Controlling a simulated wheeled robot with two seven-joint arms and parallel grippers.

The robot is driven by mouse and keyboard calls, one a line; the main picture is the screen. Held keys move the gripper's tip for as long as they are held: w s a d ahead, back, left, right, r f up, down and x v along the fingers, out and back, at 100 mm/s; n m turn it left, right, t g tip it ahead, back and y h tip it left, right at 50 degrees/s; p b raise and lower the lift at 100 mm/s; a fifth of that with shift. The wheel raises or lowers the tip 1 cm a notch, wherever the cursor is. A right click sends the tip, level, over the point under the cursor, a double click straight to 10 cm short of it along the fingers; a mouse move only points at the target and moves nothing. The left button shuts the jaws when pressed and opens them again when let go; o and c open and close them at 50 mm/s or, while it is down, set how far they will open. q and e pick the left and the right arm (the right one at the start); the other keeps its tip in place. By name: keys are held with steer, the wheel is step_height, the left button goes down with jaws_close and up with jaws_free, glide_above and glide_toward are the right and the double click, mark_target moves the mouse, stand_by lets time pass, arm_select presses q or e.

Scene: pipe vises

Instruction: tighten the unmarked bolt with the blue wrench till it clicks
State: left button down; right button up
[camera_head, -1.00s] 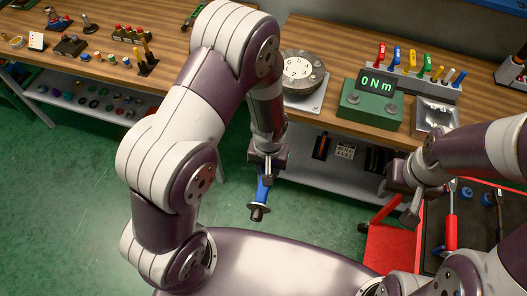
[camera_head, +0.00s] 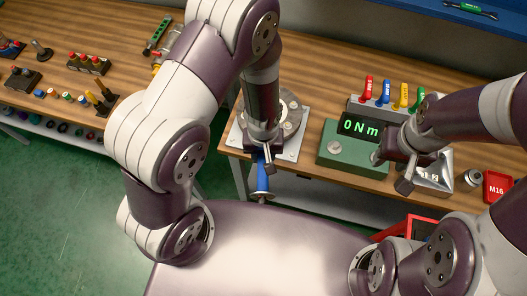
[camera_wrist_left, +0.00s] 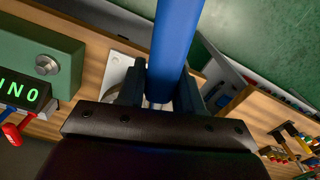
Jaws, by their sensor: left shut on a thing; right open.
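My left gripper (camera_head: 262,158) is shut on the blue wrench (camera_head: 262,181), whose blue handle hangs down toward me at the bench's front edge. In the left wrist view the blue handle (camera_wrist_left: 177,45) stands between the two fingers (camera_wrist_left: 160,95). A round grey flange (camera_head: 291,118) on a pale square plate (camera_head: 291,154) lies just behind the gripper. My left arm covers much of it, so I cannot make out the unmarked bolt. The green torque readout box (camera_head: 342,146) shows 0 Nm. My right gripper (camera_head: 403,182) is open and empty, in front of the readout box's right side.
A rack of coloured-handled tools (camera_head: 385,97) stands behind the readout box. A metal tray (camera_head: 434,170) and a red M16 box (camera_head: 498,187) are at the right. Small fittings (camera_head: 88,63) and a dark holder (camera_head: 102,100) sit at the left of the wooden bench.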

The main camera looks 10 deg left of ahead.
arm_select(q)
steer(key=s, duration=0.1)
steer(key=s+r, duration=0.1)
steer(key=shift+s, duration=0.35)
steer(key=shift+w+f, duration=0.25)
steer(key=shift+w, duration=0.05)
step_height(320, 180, down, 4)
steer(key=shift+w+r+b, duration=0.15)
steer(key=shift+r+b, duration=0.05)
steer(key=shift+b, duration=1)
arm_select(e)
steer(key=shift+s+f, duration=0.75)
steer(key=shift+s, duration=0.35)
arm_select(q)
steer(key=shift+p, duration=0.3)
arm_select(e)
steer(key=shift+w+r, duration=0.1)
